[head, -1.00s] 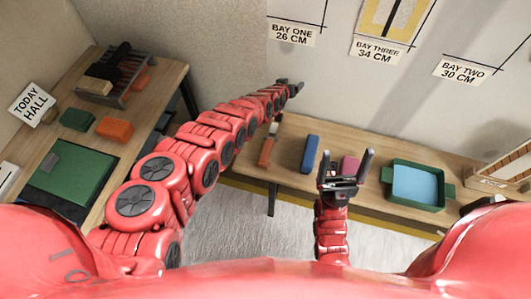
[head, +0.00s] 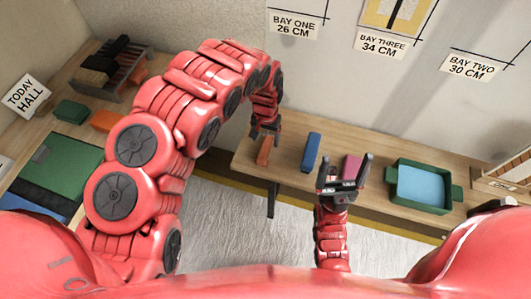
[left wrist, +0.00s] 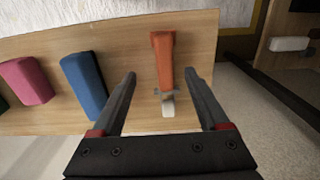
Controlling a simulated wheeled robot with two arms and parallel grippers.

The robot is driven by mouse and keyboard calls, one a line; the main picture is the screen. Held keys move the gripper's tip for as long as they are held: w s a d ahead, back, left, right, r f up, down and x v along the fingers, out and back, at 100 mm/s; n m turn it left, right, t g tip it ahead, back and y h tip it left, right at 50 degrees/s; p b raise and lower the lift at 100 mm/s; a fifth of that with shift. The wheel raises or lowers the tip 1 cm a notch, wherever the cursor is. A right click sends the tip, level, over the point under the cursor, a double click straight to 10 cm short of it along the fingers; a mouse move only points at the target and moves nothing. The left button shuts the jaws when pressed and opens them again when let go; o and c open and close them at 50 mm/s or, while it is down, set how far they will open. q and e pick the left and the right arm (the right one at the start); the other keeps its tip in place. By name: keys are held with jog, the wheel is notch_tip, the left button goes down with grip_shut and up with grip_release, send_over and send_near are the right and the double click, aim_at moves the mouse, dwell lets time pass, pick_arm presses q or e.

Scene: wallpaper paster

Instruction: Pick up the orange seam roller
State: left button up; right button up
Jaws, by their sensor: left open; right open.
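The orange seam roller (head: 264,151) lies near the left end of the far bench, partly covered by my left gripper in the head view. In the left wrist view its orange handle (left wrist: 163,52) points away and its pale roller end (left wrist: 168,103) is nearer me. My left gripper (head: 264,131) is open above it; in the left wrist view the roller lies between the lines of the two fingers (left wrist: 160,74), not gripped. My right gripper (head: 346,170) is open and empty, in front of the bench.
A blue block (head: 311,152) lies just right of the roller, with a magenta block (head: 351,167) beyond it. A green tray (head: 448,194) with a light blue inside stands further right. A side bench at left holds a green mat (head: 62,168) and a rack (head: 120,72).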

pick_arm(q)
send_over(264, 152)
jog(key=f, duration=0.5)
jog(key=shift+s+d, duration=0.25)
jog(key=shift+d, duration=0.05)
jog(key=shift+w+a+f+p, duration=0.1)
jog(key=shift+f+p, duration=0.05)
jog(key=shift+f, duration=0.8)
jog(key=shift+w+a+f+p, duration=0.1)
jog(key=shift+a+f, duration=0.05)
jog(key=shift+f, duration=0.85)
jog(key=shift+w+a+f+p, duration=0.1)
jog(key=shift+f+p, duration=0.05)
jog(key=shift+f, duration=0.8)
grip_shut()
